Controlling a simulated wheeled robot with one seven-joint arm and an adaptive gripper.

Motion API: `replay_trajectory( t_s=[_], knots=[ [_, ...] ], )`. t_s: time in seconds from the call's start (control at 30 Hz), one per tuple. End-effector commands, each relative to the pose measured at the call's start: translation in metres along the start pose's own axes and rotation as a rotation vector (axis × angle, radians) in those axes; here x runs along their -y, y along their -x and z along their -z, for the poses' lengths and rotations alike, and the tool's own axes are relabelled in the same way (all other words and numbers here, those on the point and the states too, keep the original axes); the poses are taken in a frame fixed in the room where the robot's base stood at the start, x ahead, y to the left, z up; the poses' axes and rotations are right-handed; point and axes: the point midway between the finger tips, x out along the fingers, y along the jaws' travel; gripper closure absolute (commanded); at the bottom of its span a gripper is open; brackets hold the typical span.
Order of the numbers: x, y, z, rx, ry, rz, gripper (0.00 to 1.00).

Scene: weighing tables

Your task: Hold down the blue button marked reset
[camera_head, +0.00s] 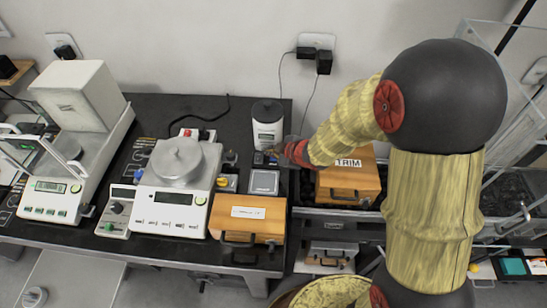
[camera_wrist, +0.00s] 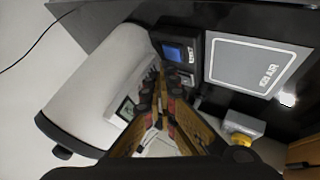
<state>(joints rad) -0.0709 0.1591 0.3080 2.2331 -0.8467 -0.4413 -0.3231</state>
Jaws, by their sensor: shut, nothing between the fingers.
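The blue button (camera_wrist: 174,52) is a blue square on a small dark box with a white label beside it, in the wrist view. The label is too small to read surely. In the head view the small dark box (camera_head: 259,158) stands in front of the white cylinder, partly beside my gripper. My gripper (camera_head: 279,151) is shut and empty, just right of the box. In the wrist view its fingertips (camera_wrist: 160,84) point toward the box, below the blue square in the picture. I cannot tell whether they touch it.
A white cylinder with a dark lid (camera_head: 267,128) stands close behind. A grey square pad (camera_head: 264,182) lies in front. A scale (camera_head: 176,190) stands left, and wooden boxes (camera_head: 248,217) marked with labels stand in front and right, including the TRIM box (camera_head: 349,180).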

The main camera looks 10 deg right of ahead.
Motion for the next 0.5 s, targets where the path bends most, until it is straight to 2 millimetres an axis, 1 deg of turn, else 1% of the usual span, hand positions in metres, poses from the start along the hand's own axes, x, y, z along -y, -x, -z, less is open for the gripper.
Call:
replay_trajectory(
  t_s=[0.5],
  knots=[
    [0.0025, -0.0032, -0.0025, 0.0, 0.0, 0.0, 1.0]
  ],
)
